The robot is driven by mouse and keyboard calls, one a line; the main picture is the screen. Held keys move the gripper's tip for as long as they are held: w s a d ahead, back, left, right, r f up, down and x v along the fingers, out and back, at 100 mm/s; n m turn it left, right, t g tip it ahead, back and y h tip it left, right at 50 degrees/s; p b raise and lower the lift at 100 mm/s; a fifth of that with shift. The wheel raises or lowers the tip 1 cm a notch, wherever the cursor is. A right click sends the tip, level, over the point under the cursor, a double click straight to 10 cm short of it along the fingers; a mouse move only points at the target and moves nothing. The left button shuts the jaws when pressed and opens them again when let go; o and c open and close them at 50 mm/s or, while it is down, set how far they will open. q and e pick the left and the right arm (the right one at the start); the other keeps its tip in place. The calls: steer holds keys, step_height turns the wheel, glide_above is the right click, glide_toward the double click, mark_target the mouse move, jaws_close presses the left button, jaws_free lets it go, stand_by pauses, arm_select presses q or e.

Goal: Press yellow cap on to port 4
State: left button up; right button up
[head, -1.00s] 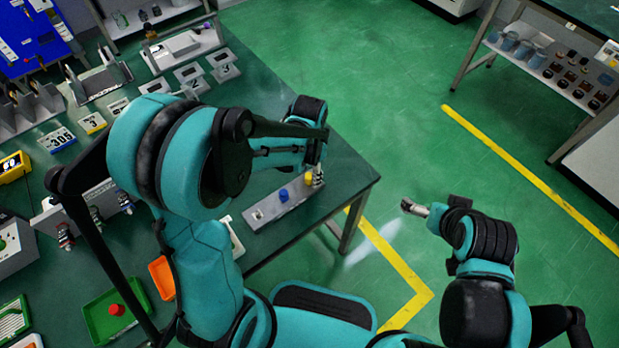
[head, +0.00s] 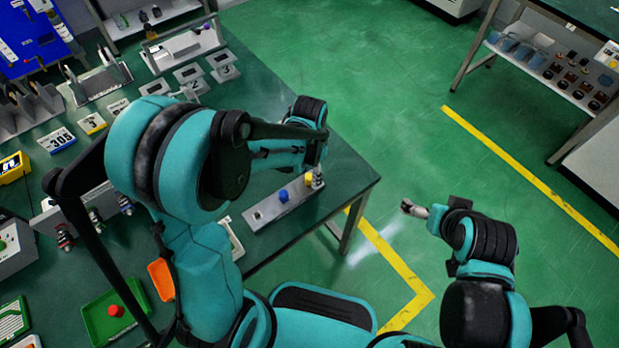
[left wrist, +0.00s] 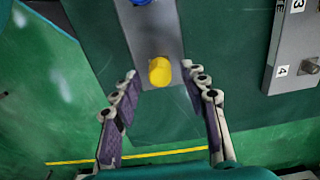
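The yellow cap (left wrist: 160,72) stands on a grey strip near its end in the left wrist view; it also shows in the head view (head: 308,180). My left gripper (left wrist: 161,88) is open, with one finger on each side of the strip and the cap between and just beyond the tips. It does not visibly touch the cap. In the head view the left gripper (head: 318,172) is small beside the cap.
A blue cap (head: 283,195) stands on the same grey strip (head: 262,213). A green tray (head: 100,318) with a red cap (head: 116,311) and an orange tray (head: 160,280) lie at the left. The table's right edge is close to the strip, with floor beyond.

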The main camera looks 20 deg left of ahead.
mark_target(309, 176)
arm_select(q)
jaws_close()
steer(key=shift+r, duration=0.2)
steer(key=shift+r+p, duration=2.4)
steer(key=shift+r, duration=0.45)
